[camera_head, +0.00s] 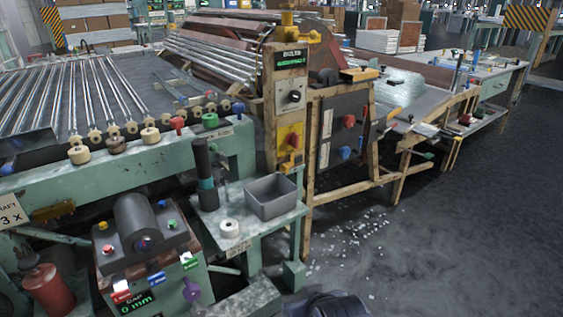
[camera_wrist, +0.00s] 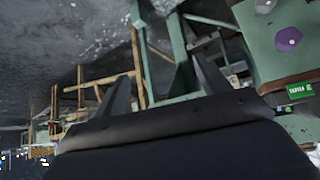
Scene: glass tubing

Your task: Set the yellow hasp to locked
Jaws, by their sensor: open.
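No part can be named with certainty as the yellow hasp, and no locked or unlocked position can be read. A yellow fitting (camera_head: 289,28) tops that post, and a dull yellow bracket (camera_head: 53,212) sits on the green beam at left. My gripper (camera_wrist: 162,88) is open in the wrist view, with its two dark fingers apart and nothing between them. It is not touching any yellow part there.
A grey bin (camera_head: 271,197) and a white roll (camera_head: 230,228) stand on a small shelf in front of the post. A roller machine (camera_head: 145,235) is at lower left. A purple knob (camera_wrist: 288,40) shows in the wrist view. Open floor (camera_head: 450,230) lies at right, with white shards near the shelf.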

